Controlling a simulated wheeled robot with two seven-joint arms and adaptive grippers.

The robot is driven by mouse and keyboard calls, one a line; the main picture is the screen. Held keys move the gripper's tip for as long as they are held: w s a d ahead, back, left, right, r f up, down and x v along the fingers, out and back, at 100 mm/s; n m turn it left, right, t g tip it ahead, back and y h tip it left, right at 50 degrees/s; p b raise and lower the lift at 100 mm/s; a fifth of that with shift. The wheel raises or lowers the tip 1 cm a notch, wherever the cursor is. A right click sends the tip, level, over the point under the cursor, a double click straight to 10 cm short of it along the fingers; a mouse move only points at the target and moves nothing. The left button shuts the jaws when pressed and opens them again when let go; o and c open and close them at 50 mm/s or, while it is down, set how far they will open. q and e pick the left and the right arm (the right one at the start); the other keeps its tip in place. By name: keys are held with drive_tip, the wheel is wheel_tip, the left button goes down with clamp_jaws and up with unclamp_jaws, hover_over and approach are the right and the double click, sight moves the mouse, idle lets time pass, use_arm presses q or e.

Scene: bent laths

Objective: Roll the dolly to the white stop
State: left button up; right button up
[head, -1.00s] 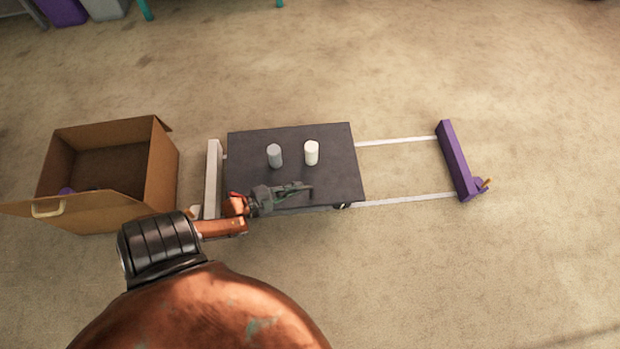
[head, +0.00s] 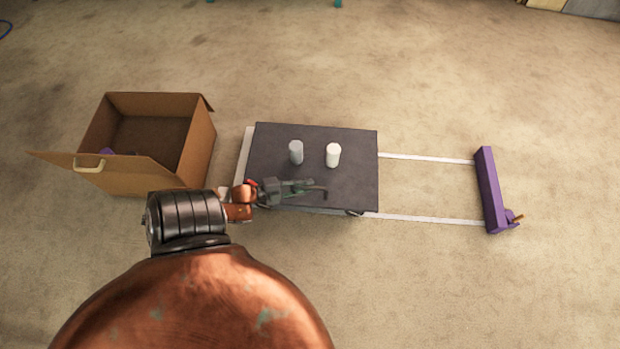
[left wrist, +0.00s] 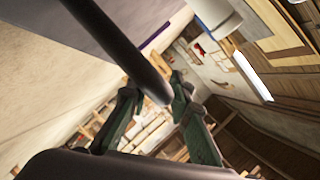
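The dolly (head: 348,185) is a dark grey flat platform on two white rails. A grey cylinder (head: 296,152) and a white cylinder (head: 333,155) stand upright on it. The white stop (head: 243,160) is a pale bar at the rails' left end. The dolly's left edge lies right along it with no clear gap; whether they touch I cannot tell. My left gripper (head: 312,189) is over the dolly's near side. In the left wrist view a dark round bar (left wrist: 125,50), apparently the dolly's handle, runs between the green fingers, which close on it. My right gripper is not in view.
A purple stop (head: 490,190) closes the rails' right end, with bare rail (head: 425,157) between it and the dolly. An open cardboard box (head: 190,150) stands to the left of the white stop.

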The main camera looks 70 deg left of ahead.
use_arm(q)
drive_tip(key=shift+o, duration=1.1)
drive_tip(key=shift+w+d, duration=0.4)
drive_tip(key=shift+w, duration=0.05)
drive_tip(key=shift+s, duration=0.1)
drive_tip(key=v, duration=1.1)
drive_tip(key=shift+s, duration=0.4)
drive_tip(key=shift+a+r, duration=0.1)
drive_tip(key=shift+a, duration=0.05)
